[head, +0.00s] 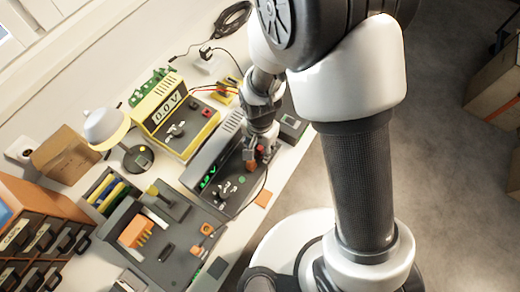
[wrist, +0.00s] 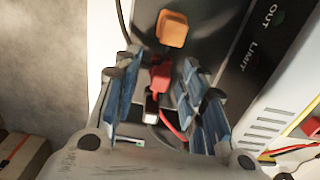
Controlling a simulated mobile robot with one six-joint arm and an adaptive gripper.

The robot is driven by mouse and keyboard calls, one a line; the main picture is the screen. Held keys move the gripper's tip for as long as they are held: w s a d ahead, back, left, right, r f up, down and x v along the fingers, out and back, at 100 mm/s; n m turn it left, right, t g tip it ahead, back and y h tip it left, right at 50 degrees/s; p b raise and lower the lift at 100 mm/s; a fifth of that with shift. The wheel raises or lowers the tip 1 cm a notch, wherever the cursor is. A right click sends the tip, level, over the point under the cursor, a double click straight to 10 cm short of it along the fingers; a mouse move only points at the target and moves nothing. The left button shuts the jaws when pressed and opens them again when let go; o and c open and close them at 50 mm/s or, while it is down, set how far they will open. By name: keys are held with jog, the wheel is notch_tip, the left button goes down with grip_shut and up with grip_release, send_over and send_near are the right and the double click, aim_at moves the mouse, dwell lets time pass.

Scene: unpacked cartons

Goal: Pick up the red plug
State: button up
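The red plug (wrist: 160,74) shows in the wrist view between my fingers, at the dark front panel of a device. Its lower end is dark and pale, and a red cable (wrist: 174,127) shows just below it. My gripper (wrist: 158,85) is open, with its blue-padded fingers on either side of the plug and gaps visible at both sides. In the head view my gripper (head: 261,148) is low over the dark device (head: 217,163) with a green display. There the plug is small and partly covered by the gripper, so I cannot make it out surely.
An orange block (wrist: 173,28) sits on the panel close beyond the plug. A yellow device (head: 181,109) with a display stands beside the dark one. A lamp (head: 107,128), a grey tool station (head: 160,240) and an orange drawer cabinet (head: 35,232) crowd the bench. Open floor lies right.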

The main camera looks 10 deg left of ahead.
aim_at(260, 148)
jog(key=shift+c, duration=0.4)
jog(key=c, duration=0.8)
jog(key=shift+r, duration=0.1)
notch_tip(260, 148, up, 20)
jog(key=p, duration=0.7)
